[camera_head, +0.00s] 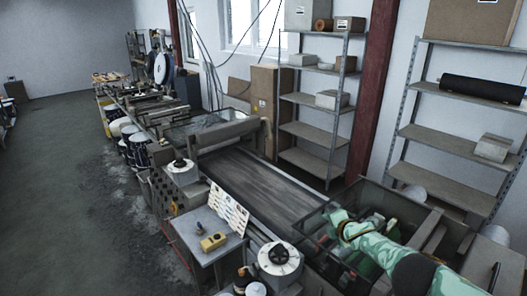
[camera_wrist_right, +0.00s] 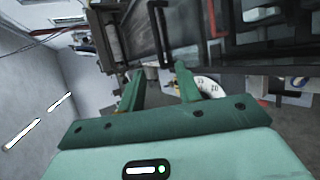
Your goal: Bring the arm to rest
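My right arm (camera_head: 388,240), mint green with a camouflage pattern, comes in from the lower right in the head view. It reaches over the near end of the conveyor machine, by a dark-framed, clear-sided enclosure (camera_head: 312,228). In the right wrist view my right gripper (camera_wrist_right: 159,76) shows two dark green fingers standing apart with nothing between them. The fingers point toward machine parts and a round white dial (camera_wrist_right: 209,87) beyond. I cannot tell the exact distance to them. My left arm and left gripper are in neither view.
The conveyor belt (camera_head: 265,188) runs away to the upper left and is bare. Metal shelves (camera_head: 318,133) stand along the wall. The floor (camera_head: 65,200) at left is open.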

